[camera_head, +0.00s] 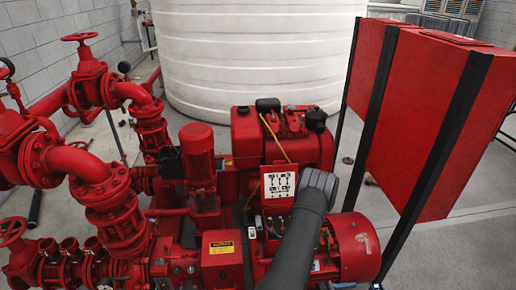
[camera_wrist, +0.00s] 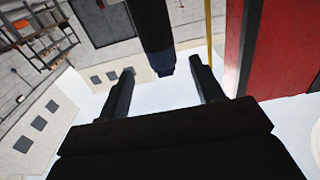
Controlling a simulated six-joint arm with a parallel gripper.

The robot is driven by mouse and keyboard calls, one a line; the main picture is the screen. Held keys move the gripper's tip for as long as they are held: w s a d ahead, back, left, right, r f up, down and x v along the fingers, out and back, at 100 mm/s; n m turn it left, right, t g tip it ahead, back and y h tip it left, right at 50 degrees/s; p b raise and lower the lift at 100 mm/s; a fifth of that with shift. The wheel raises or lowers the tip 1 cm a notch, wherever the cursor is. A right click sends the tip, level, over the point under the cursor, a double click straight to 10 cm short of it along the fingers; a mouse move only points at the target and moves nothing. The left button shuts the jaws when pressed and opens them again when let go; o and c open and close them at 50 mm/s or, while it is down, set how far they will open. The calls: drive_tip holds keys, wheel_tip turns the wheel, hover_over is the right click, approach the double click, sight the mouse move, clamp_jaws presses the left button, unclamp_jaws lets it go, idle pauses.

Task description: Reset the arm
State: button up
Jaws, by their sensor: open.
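My arm (camera_head: 296,238) rises from the bottom of the head view. Its dark grey elbow (camera_head: 320,186) is bent just right of a small white control panel (camera_head: 280,183) on the red pumpset. My gripper cannot be made out in the head view. In the wrist view my gripper (camera_wrist: 162,84) has its two dark fingers spread wide apart, with nothing held between them. A dark cylindrical part hangs from the top of that view, its end between and beyond the fingertips; I cannot tell what it is.
Red pipes and valves (camera_head: 90,165) fill the left. A red engine (camera_head: 315,150) stands behind the panel, and a large red box on black posts (camera_head: 420,115) stands right. A white tank (camera_head: 255,55) is behind. Grey floor is clear at lower right. The wrist view shows shelving (camera_wrist: 40,35).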

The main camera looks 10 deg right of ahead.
drive_tip(key=d, duration=1)
drive_tip(key=r, duration=1)
drive_tip(key=shift+a+r, duration=0.15)
drive_tip(key=shift+a, duration=0.1)
drive_tip(key=w+a+r+n+t+y, duration=0.2)
drive_tip(key=w+a+n+t, duration=0.3)
drive_tip(key=w+a, duration=0.4)
drive_tip(key=w+a+r+n+t+y, duration=0.1)
drive_tip(key=w+a+n+t+y, duration=0.15)
drive_tip(key=w+a+t, duration=0.7)
drive_tip(key=w+a+r+n+t+y, duration=0.1)
drive_tip(key=w+a+n+y, duration=0.3)
drive_tip(key=a, duration=0.4)
drive_tip(key=w+a+r+n+t+y, duration=0.1)
drive_tip(key=w+a+n+y, duration=0.3)
drive_tip(key=a, duration=0.5)
drive_tip(key=shift+w+a+r+t+y, duration=0.2)
drive_tip(key=shift+w+t+y, duration=0.45)
drive_tip(key=shift+w, duration=0.55)
